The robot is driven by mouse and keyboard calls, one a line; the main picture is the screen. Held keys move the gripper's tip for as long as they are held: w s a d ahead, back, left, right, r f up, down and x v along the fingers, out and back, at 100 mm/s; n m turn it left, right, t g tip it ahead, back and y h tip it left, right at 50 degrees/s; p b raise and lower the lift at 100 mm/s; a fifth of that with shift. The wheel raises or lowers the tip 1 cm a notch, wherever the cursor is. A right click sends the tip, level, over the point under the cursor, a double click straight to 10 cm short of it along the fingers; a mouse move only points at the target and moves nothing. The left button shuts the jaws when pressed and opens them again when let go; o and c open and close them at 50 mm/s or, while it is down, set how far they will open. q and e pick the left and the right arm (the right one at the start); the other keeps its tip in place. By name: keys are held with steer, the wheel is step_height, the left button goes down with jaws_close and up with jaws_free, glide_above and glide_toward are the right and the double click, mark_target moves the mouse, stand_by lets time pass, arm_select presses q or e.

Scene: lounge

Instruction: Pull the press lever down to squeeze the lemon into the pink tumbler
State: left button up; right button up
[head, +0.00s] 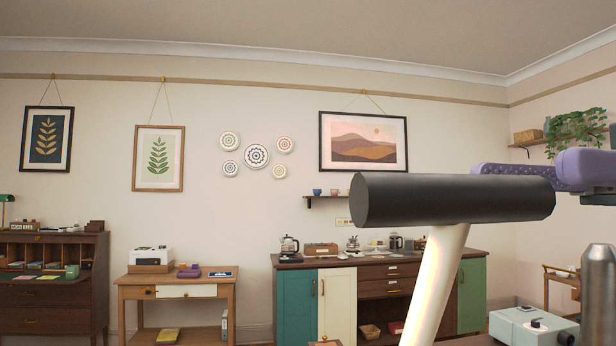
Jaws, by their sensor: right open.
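The press lever shows large and close in the head view. Its thick black handle (450,200) lies nearly level at right of centre, on a cream rod (436,285) that slants down to the bottom edge. My right gripper (525,172), with purple finger pads, is open at the upper right. One pad lies just behind and above the handle's right end and is partly hidden by it. I cannot tell whether it touches the handle. The lemon and the pink tumbler are not in view. My left gripper is not in view.
A grey metal post (600,290) stands close at the lower right. A pale box with a black knob (532,325) is at the bottom right. A sideboard (385,290) and a wooden side table (178,288) stand far back by the wall. The air left of the lever is clear.

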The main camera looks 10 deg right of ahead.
mark_target(403, 184)
steer(key=a+p, duration=0.1)
steer(key=a, duration=0.2)
steer(key=a+p, duration=0.1)
steer(key=a, duration=0.2)
steer(key=a+p, duration=0.2)
steer(key=a, duration=0.1)
steer(key=shift+s+a+f, duration=0.2)
steer(key=shift+s+a, duration=0.1)
steer(key=shift+s, duration=0.1)
steer(key=shift+a+f, duration=0.1)
steer(key=shift+a, duration=0.15)
steer(key=c, duration=0.4)
jaws_close()
